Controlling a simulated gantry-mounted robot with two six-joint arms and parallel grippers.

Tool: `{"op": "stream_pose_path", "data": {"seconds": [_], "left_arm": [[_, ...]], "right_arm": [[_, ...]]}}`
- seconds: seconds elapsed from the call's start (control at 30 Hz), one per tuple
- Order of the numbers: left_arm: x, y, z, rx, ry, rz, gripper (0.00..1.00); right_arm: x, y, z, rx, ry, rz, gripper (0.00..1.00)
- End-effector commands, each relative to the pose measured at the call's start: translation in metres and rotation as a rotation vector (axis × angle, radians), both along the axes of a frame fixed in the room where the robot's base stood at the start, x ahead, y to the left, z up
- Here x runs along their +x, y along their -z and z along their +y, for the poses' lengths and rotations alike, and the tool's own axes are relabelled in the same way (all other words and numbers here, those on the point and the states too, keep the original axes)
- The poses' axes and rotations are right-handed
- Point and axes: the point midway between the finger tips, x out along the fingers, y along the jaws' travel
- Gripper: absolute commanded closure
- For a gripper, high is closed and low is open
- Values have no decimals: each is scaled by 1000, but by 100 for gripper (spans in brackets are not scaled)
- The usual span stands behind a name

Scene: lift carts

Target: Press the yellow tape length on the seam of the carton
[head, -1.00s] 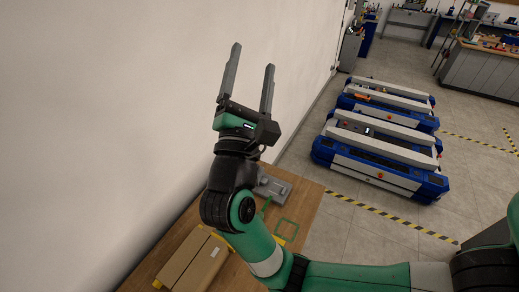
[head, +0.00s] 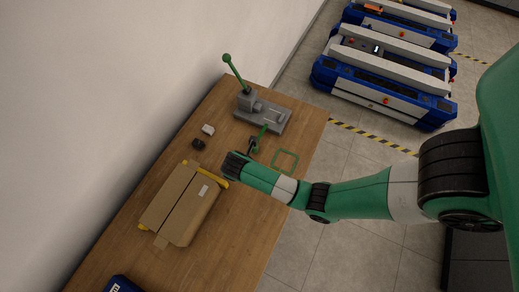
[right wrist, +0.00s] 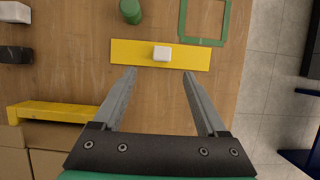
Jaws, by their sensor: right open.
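The yellow tape length (right wrist: 130,53) lies flat on the table in the right wrist view, with a small white block (right wrist: 162,53) on its middle. My right gripper (right wrist: 159,74) is open and empty, its fingertips just short of the tape's near edge. A yellow piece (right wrist: 55,112) stands at the carton's end. My left gripper is not in view.
A grey press (head: 264,113) with a green lever stands at the table's far end. A green square frame (head: 285,162) lies near the right edge. A white block (head: 208,130) and a black block (head: 198,144) lie beyond the carton. The table's front right is clear.

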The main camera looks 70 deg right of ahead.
Motion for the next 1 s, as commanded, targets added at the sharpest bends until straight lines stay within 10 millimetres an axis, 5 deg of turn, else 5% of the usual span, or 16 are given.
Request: {"op": "stream_pose_path", "data": {"seconds": [0.1,0.4,0.7,0.97,1.0], "left_arm": [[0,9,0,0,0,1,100],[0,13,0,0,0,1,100],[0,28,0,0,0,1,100],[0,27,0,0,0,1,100],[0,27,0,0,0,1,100]], "right_arm": [[-3,26,-9,1,2,4,25],[-3,41,-17,0,0,-1,25],[-10,83,-35,0,-1,0,25],[-10,85,-36,0,-2,-2,25],[-10,85,-36,0,-2,-2,32]]}}
